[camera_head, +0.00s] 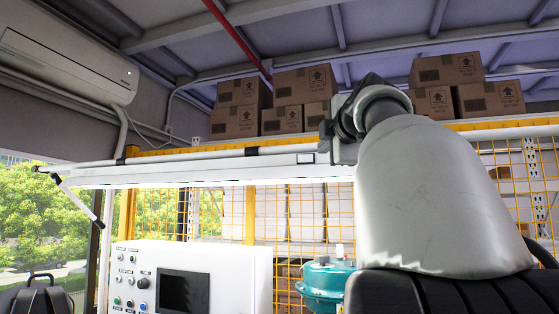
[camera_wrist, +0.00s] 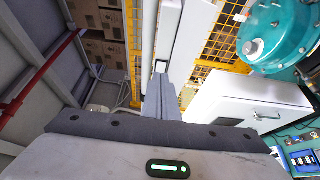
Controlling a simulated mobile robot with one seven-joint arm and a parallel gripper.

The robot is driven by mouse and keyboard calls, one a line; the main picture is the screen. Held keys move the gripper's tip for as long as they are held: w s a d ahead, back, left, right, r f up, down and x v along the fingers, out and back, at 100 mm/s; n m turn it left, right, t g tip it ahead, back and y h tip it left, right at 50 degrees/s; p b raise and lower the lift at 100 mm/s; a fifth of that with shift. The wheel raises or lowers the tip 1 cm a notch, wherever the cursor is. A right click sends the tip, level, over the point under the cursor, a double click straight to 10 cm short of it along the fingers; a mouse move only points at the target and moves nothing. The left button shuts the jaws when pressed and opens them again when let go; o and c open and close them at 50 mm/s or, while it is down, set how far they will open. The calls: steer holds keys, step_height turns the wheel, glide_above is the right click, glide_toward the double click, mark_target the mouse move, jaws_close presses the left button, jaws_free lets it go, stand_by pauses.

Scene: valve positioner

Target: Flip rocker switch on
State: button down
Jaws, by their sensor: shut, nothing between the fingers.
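The rocker switch looks to be the small dark-framed pale rectangle (camera_head: 306,158) on the long white light bar (camera_head: 200,174), near the bar's right visible end. In the wrist view the switch (camera_wrist: 160,66) lies just beyond the tip of my gripper (camera_wrist: 159,80). My gripper's fingers are shut together and empty, pointing at the switch. I cannot tell whether they touch it. Which way the rocker is tilted is too small to see. The underside of the light bar shows bright white. In the head view my arm hides the bar farther right.
A white control panel (camera_head: 255,280) with buttons and a dark screen (camera_head: 183,291) stands below the bar. A teal valve device (camera_head: 325,280) stands right of it. Yellow mesh fencing (camera_head: 300,215) and shelves with cardboard boxes (camera_head: 237,120) are behind. An air conditioner (camera_head: 65,62) hangs upper left.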

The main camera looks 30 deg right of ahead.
steer(key=s, duration=0.4)
steer(key=shift+s+a+b, duration=0.25)
steer(key=shift+s+b, duration=0.1)
steer(key=shift+s, duration=0.05)
